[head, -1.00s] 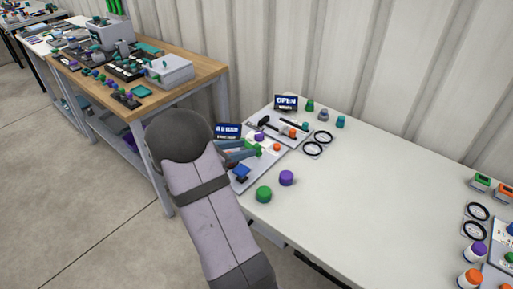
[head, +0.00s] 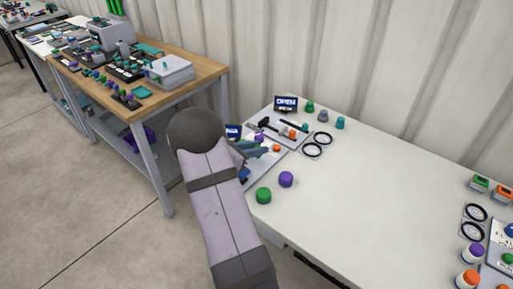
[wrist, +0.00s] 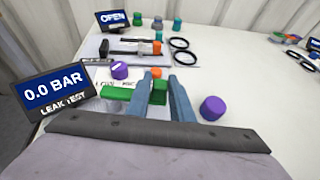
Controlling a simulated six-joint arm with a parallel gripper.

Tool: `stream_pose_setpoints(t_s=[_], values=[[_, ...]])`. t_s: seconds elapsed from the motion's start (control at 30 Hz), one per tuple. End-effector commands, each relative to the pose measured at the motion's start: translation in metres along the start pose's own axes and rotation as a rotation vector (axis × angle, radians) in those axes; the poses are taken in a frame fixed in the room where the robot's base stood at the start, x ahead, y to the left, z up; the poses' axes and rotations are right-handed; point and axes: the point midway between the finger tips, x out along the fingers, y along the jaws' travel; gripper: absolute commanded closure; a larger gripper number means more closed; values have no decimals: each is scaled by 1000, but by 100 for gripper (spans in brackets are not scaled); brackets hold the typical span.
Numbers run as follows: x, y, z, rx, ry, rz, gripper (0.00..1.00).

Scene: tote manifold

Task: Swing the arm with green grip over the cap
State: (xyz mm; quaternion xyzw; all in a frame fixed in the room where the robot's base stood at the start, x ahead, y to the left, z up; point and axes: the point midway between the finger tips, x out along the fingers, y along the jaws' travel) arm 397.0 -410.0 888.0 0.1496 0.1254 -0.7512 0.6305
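My gripper (wrist: 161,76) is low over the left end of the white table, its two grey-blue fingers apart. It also shows in the head view (head: 262,151). A green bar-shaped grip (wrist: 115,94) lies across the fingers in the wrist view. Part of it shows left of the left finger, and darker green shows between the fingers; I cannot tell whether they touch it. A small orange cap-like piece (wrist: 155,74) is just beyond the fingertips, also in the head view (head: 276,148). A purple knob with a white line (wrist: 120,70) stands left of it.
A "0.0 BAR" leak test display (wrist: 53,92) stands at left, an "OPEN" display (wrist: 113,19) behind. A loose purple cap (wrist: 212,107) and green cap (head: 263,195) stand on the table. Two black rings (head: 312,150) lie beyond. The table's middle (head: 370,190) is clear.

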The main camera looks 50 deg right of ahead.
Motion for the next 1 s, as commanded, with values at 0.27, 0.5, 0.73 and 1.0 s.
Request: stream_pose_setpoints(t_s=[0.27,0.5,0.73,1.0], values=[[0,0,0,1,0,-2,100],[-4,1,-1,16,0,-40,100],[-12,3,-4,63,0,-149,100],[-24,7,-11,134,1,-320,100]])
